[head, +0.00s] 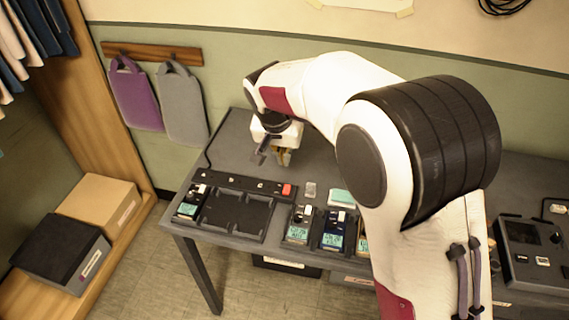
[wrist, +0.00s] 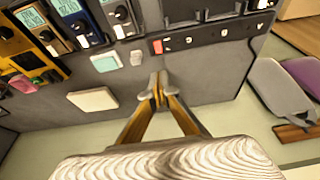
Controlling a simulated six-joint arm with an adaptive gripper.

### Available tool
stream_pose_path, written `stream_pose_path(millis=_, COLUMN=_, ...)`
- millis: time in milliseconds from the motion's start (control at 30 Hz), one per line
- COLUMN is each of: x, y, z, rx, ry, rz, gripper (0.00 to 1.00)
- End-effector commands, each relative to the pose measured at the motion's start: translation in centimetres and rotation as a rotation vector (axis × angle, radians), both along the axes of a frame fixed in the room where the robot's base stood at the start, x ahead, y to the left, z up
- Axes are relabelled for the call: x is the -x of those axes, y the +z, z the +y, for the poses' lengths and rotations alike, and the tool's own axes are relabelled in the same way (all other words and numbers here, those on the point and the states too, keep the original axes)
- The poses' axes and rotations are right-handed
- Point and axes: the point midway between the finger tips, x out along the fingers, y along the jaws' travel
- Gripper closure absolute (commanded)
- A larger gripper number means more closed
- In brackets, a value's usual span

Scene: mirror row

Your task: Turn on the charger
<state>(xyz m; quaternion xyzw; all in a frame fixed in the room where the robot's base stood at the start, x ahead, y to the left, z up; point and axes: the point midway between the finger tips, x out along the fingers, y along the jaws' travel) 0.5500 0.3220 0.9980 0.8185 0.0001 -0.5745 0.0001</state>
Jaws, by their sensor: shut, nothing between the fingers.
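The charger (head: 237,215) is a dark tray with bays on the grey table, left of my arm. A strip with small markings runs along its back, with a red switch (head: 287,189) at the right end. The red switch also shows in the wrist view (wrist: 157,47); its on or off position is too small to tell. One device with a lit screen (head: 188,208) sits in the left bay; the other bays look empty. My gripper (head: 282,158) is shut and empty, above the table behind the strip. In the wrist view its fingertips (wrist: 158,92) are apart from the switch.
Several handheld devices (head: 333,232) stand right of the charger. A small grey block (head: 310,189) and a pale pad (head: 341,197) lie behind them. A dark console (head: 530,245) is at the far right. The table behind the charger is clear up to the wall.

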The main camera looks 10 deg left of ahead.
Motion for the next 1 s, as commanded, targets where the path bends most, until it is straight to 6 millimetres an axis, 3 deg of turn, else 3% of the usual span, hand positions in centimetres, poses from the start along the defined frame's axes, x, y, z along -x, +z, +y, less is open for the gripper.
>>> stream_pose_path(millis=1000, x=-3.5, y=-11.5, z=-0.1, rx=0.001, ry=0.000, rz=0.002, gripper=1.00)
